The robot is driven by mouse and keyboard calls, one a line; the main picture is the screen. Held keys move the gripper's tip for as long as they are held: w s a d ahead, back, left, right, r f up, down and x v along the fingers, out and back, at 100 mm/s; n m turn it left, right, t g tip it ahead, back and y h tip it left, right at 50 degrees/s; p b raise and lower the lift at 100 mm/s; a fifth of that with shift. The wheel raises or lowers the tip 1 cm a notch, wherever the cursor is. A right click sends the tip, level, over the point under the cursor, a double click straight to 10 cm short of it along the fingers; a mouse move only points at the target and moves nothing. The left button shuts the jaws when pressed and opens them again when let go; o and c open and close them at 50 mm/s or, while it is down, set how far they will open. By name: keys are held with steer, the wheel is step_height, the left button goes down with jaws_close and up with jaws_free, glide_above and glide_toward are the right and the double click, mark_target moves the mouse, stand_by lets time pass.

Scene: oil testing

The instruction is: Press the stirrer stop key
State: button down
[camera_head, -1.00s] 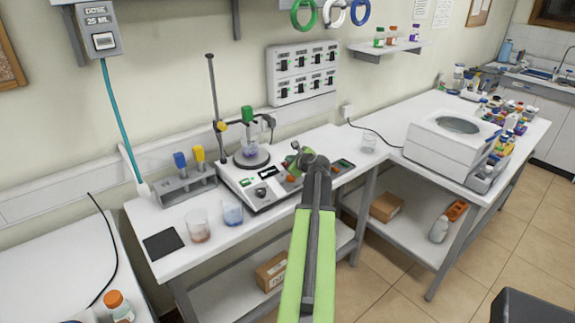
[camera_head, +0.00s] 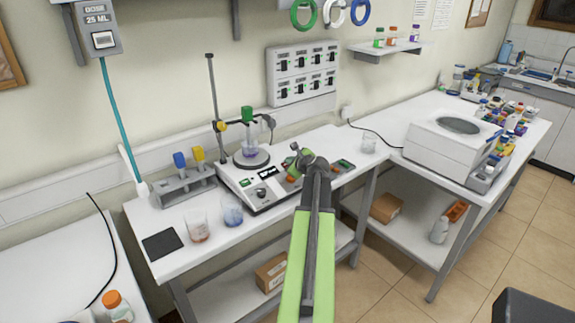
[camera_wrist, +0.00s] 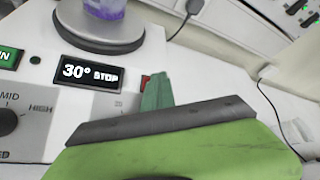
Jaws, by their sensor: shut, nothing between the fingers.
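The stirrer (camera_head: 262,203) is a white unit on the bench, with a flask of purple liquid on its round plate. In the wrist view its display (camera_wrist: 90,73) reads "30° STOP". A red key (camera_wrist: 145,80) shows only as a sliver, mostly hidden by my fingertips. My gripper (camera_head: 293,160) is shut and empty over the right end of the panel. Its green fingertips (camera_wrist: 156,91) overlap the red key in the picture; I cannot tell whether they touch it.
A stand rod (camera_head: 212,95) rises behind the stirrer.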

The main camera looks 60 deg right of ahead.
steer(key=shift+s+a+r+p, duration=0.1)
steer(key=shift+s+r+p, duration=0.2)
steer(key=shift+r+p, duration=0.45)
steer(key=shift+r, duration=0.1)
steer(key=r+p, duration=0.1)
steer(key=s+r+p, duration=0.1)
steer(key=r+p, duration=0.2)
steer(key=shift+s+a+r+p, duration=0.25)
steer(key=shift+s+p, duration=0.05)
steer(key=shift+p, duration=0.05)
stand_by(0.6)
